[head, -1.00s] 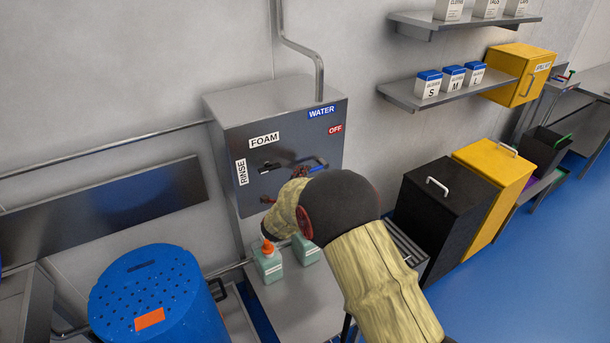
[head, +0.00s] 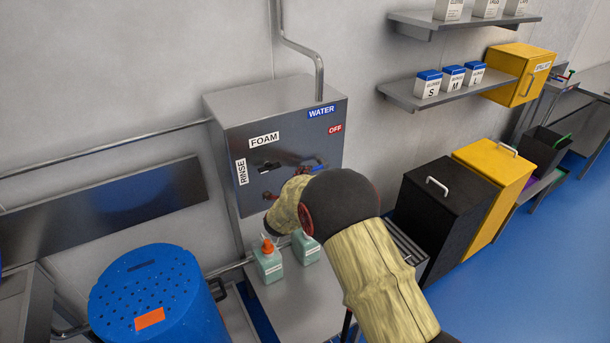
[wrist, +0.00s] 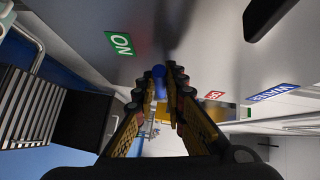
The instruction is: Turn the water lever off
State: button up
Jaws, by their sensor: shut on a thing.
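The water lever shows as a blue handle (wrist: 158,72) between my fingertips in the wrist view. My gripper (wrist: 164,86) is shut on it. A green ON label (wrist: 121,43) lies left of the fingers and a red OFF label (wrist: 214,95) to their right. In the head view, a small blue part of the lever (head: 321,168) shows above my wrist, on the front of the steel wash box (head: 222,120). My wrist hides most of the lever and the ON label there. The OFF label (head: 335,128) sits up and right, below the WATER label (head: 321,111).
FOAM (head: 264,139) and RINSE (head: 242,172) labels are on the same panel. Two green bottles (head: 269,264) stand below the box. A blue drum (head: 155,290) is at the lower left. Black (head: 445,210) and yellow (head: 497,180) bins stand to the right.

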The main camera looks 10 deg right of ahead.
grip_shut()
dwell(0.4)
jog(key=shift+w+d+r+m+g+y+p, duration=0.45)
jog(key=shift+d+r+m+g+y+p, duration=1.2)
jog(key=shift+p, duration=2.25)
jog(key=shift+w+d+r+m+g+y+p, duration=0.55)
jog(key=shift+d+r+m+y+p, duration=0.7)
jog(key=shift+y+p, duration=1.9)
jog(key=shift+w+d+r+m+g+y+p, duration=0.4)
jog(key=shift+d+r+m+g+y+p, duration=0.95)
jog(key=shift+p, duration=3.35)
jog(key=shift+d+t, duration=0.25)
jog(key=o, duration=0.6)
grip_release()
jog(key=shift+o, duration=0.9)
jog(key=shift+r, duration=0.15)
